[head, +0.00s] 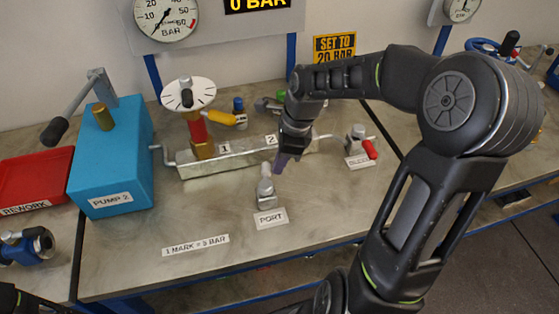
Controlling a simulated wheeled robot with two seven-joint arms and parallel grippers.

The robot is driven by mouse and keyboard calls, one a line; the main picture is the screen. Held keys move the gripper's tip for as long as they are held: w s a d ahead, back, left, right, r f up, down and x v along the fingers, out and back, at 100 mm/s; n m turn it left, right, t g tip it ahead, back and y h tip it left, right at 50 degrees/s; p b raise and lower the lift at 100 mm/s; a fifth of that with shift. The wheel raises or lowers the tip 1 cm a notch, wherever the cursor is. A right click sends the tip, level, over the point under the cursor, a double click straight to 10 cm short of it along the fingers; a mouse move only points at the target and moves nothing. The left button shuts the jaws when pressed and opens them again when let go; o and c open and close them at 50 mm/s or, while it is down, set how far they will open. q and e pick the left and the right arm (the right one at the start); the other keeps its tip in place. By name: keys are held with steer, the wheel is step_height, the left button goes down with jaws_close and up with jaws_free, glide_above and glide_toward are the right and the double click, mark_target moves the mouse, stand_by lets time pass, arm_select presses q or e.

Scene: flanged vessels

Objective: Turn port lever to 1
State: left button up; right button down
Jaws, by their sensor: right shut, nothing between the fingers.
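The port valve (265,191) is a small silver fitting on the bench behind the PORT label (270,218). A short purple piece (281,162), which looks like the port lever's handle, shows just below my right gripper. My right gripper (286,150) points down from the right and is shut and empty. Its fingertips are at or very near the purple piece; I cannot tell whether they touch. The marks 1 (226,148) and 2 (271,140) are on the metal block behind. The gripper hides part of that block. My left gripper is not in view.
A yellow lever (222,117) and a white dial (188,94) stand above the block. The BLEED valve with a red handle (370,149) is to the right. A blue pump (113,160) and red tray (36,179) are left.

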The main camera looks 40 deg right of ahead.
mark_target(266, 165)
steer(key=shift+w+a+n, duration=0.2)
steer(key=shift+w+n, duration=0.15)
steer(key=shift+n, duration=0.45)
stand_by(0.4)
steer(key=shift+w+a+n+g, duration=0.3)
steer(key=shift+w+n, duration=0.1)
steer(key=shift+n, duration=0.3)
steer(key=n, duration=0.1)
steer(key=w+a+n, duration=0.1)
steer(key=shift+n+g+p, duration=0.3)
steer(key=shift+g+p, duration=0.05)
steer(key=shift+g, duration=0.05)
steer(key=n, duration=0.1)
steer(key=a+n, duration=0.1)
steer(key=n, duration=0.1)
steer(key=shift+w+a+g, duration=0.3)
steer(key=shift+w+g, duration=0.1)
steer(key=shift+a+n, duration=0.15)
steer(key=shift+n, duration=0.25)
steer(key=shift+w+a, duration=0.1)
steer(key=shift+a, duration=0.2)
